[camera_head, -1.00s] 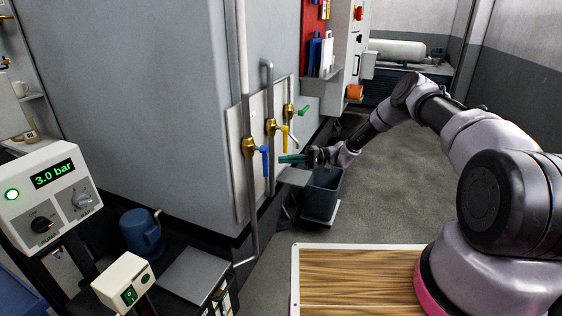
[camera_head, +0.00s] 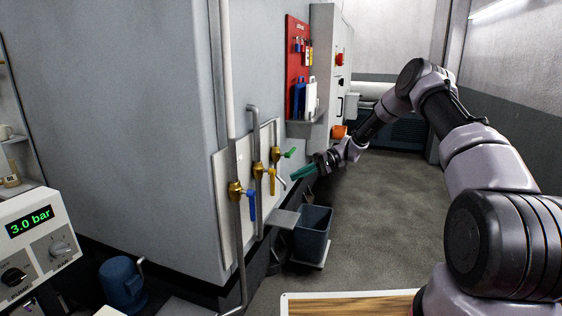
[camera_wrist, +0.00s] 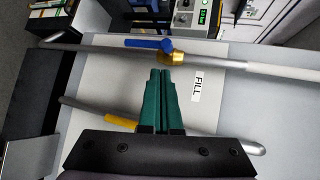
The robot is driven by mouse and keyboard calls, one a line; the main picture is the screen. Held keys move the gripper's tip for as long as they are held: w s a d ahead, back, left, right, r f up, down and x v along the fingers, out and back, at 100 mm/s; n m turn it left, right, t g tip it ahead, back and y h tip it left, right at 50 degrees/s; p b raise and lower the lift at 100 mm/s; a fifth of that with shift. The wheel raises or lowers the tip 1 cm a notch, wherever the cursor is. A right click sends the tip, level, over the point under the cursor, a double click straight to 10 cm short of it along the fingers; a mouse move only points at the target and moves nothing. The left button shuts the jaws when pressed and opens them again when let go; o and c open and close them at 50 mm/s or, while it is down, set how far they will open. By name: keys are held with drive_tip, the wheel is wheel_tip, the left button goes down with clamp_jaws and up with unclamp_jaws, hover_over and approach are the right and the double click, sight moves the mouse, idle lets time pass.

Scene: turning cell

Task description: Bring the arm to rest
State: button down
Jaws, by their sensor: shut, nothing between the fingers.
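My gripper (camera_head: 304,172) is on the end of my arm, which reaches forward on the right side of the head view. Its green fingers are together and empty, close to the valve panel (camera_head: 222,172). In the wrist view the shut fingers (camera_wrist: 159,78) point toward a brass valve with a blue handle (camera_wrist: 148,44). A "FILL" label (camera_wrist: 198,87) is to the right of the fingers. I cannot tell whether the fingertips touch anything.
Blue (camera_head: 252,205), yellow (camera_head: 272,181) and green (camera_head: 290,153) valve handles line the panel. A dark bin (camera_head: 312,232) stands below my gripper. A red board (camera_head: 297,62) hangs beyond. The grey floor (camera_head: 390,220) on the right is clear.

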drive_tip(key=s+d+r+m+t+h, duration=0.1)
drive_tip(key=s+d+r+t+h, duration=0.15)
drive_tip(key=s+r, duration=0.4)
drive_tip(key=s+d+r+m+t+h, duration=0.1)
drive_tip(key=s+d+r+h, duration=0.2)
drive_tip(key=r, duration=0.6)
drive_tip(key=s+d+r+t+h, duration=0.25)
drive_tip(key=s+r, duration=0.25)
drive_tip(key=r, duration=0.3)
drive_tip(key=s+d+r+m+t+h, duration=0.1)
drive_tip(key=s+d+r+m+t, duration=0.1)
drive_tip(key=s, duration=0.8)
drive_tip(key=s+d+r+m+t+h, duration=0.2)
drive_tip(key=s+d+r+m+t, duration=0.1)
drive_tip(key=s+d+r, duration=0.3)
drive_tip(key=s+d+t, duration=0.1)
drive_tip(key=s+d, duration=0.1)
drive_tip(key=s, duration=0.2)
drive_tip(key=shift+s+d, duration=0.2)
drive_tip(key=shift+s, duration=0.1)
